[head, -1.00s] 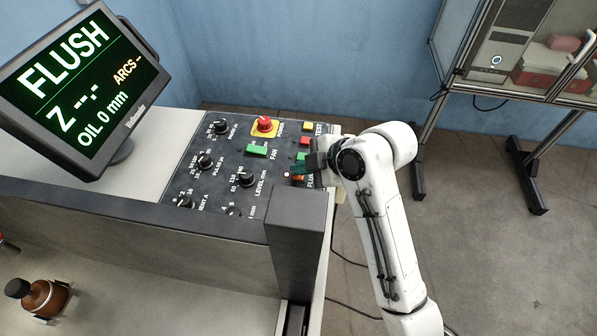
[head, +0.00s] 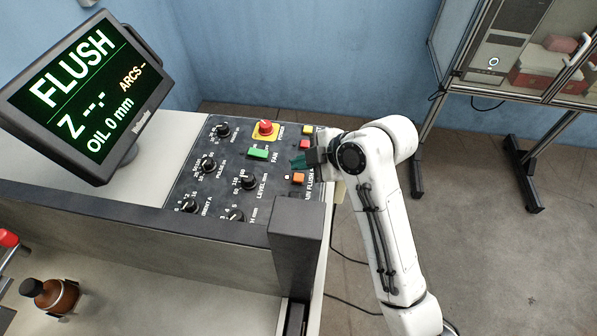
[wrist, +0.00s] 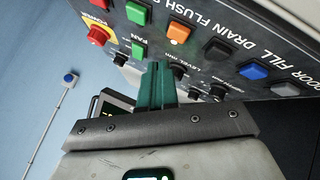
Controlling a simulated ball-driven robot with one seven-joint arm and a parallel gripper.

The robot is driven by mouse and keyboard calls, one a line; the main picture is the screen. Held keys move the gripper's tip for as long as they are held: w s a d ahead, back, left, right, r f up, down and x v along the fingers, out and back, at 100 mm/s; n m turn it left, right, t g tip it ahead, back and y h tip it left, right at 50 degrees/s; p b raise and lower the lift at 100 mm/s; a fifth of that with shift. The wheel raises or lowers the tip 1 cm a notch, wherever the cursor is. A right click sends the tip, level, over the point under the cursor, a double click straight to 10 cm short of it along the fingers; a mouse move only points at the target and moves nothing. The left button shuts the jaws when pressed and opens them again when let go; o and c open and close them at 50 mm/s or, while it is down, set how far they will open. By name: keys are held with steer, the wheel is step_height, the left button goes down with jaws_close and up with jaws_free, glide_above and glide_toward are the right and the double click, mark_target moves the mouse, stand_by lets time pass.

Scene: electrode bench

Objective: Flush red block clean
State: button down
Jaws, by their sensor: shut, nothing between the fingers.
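My gripper (head: 299,161) is shut and empty, its green fingers held over the right edge of the control panel (head: 225,170), just beyond the orange button (head: 298,178). In the wrist view the closed fingers (wrist: 157,72) point at the panel, and the orange button (wrist: 178,33) sits beside a green button (wrist: 137,12), with FLUSH and DRAIN lettering nearby. I cannot tell whether the fingers touch the panel. The monitor (head: 88,95) reads FLUSH, Z with dashes, and OIL 0 mm. I cannot make out a red block on the bench.
A red mushroom knob (head: 265,128) on yellow and a green FAN switch (head: 258,153) stand on the panel, with several black dials. A dark post (head: 297,235) rises in front. A brown bottle (head: 55,297) stands lower left. A glass cabinet (head: 520,60) is at the back right.

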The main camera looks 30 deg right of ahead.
mark_target(302, 179)
steer(key=shift+r+p, duration=1.3)
steer(key=shift+r, duration=0.5)
steer(key=s+f+m, duration=0.2)
steer(key=s+d+f+m+h, duration=0.1)
steer(key=s+m, duration=0.1)
steer(key=s, duration=0.1)
steer(key=s+f+m+g+h, duration=0.1)
steer(key=s+f+m, duration=0.1)
steer(key=m, duration=0.1)
steer(key=shift+s+d+f, duration=0.3)
steer(key=shift+s+d, duration=0.05)
steer(key=s+d+f+m+g+h, duration=0.1)
steer(key=s+d+f+m, duration=0.1)
steer(key=s, duration=0.5)
steer(key=s+d+f+m+g+h+b, duration=0.1)
steer(key=s+d+f+m+g, duration=0.1)
steer(key=s+f+m, duration=0.2)
steer(key=s+d+f+m+g+h+b, duration=0.1)
steer(key=s+f+m, duration=0.3)
steer(key=s, duration=0.6)
steer(key=shift+d+f+g+h, duration=0.3)
steer(key=shift+d+f+g, duration=0.1)
steer(key=shift+f+g, duration=0.25)
